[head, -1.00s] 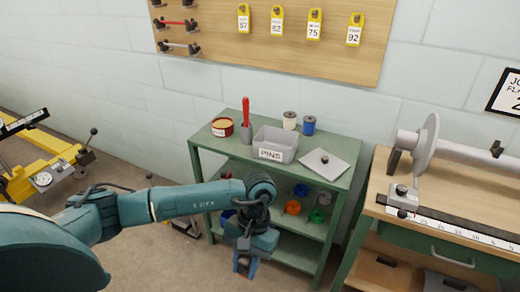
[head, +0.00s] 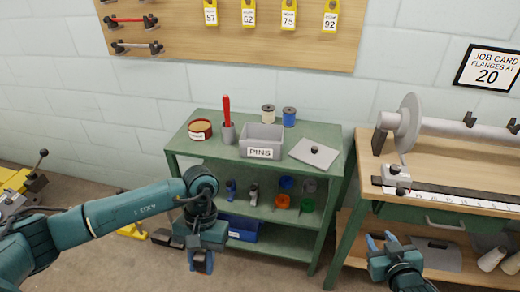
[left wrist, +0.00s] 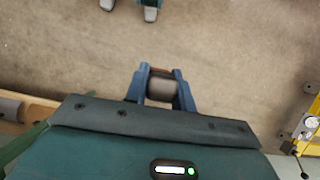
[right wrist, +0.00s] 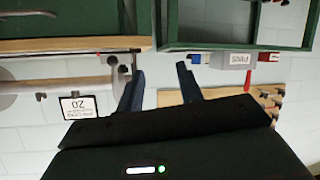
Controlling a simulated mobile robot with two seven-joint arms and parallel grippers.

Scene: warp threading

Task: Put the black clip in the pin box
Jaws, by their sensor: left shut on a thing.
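The pin box (head: 262,153), a grey open bin labelled PINS, stands on top of the green shelf unit; it also shows upside down in the right wrist view (right wrist: 235,60). My left gripper (head: 203,264) is low in front of the shelf unit, well below the box. In the left wrist view my left gripper (left wrist: 161,82) is shut on a small grey-brown piece (left wrist: 162,89); I cannot tell whether this is the black clip. My right gripper (head: 376,240) is open and empty in front of the workbench; its fingers stand apart in the right wrist view (right wrist: 158,82).
On the shelf top (head: 183,143) stand a red round tin (head: 200,130), a cup with a red-handled tool (head: 227,128), two spools and a grey lid (head: 314,153). The workbench (head: 440,160) to the right carries a flanged shaft with black pieces. Open floor lies in front.

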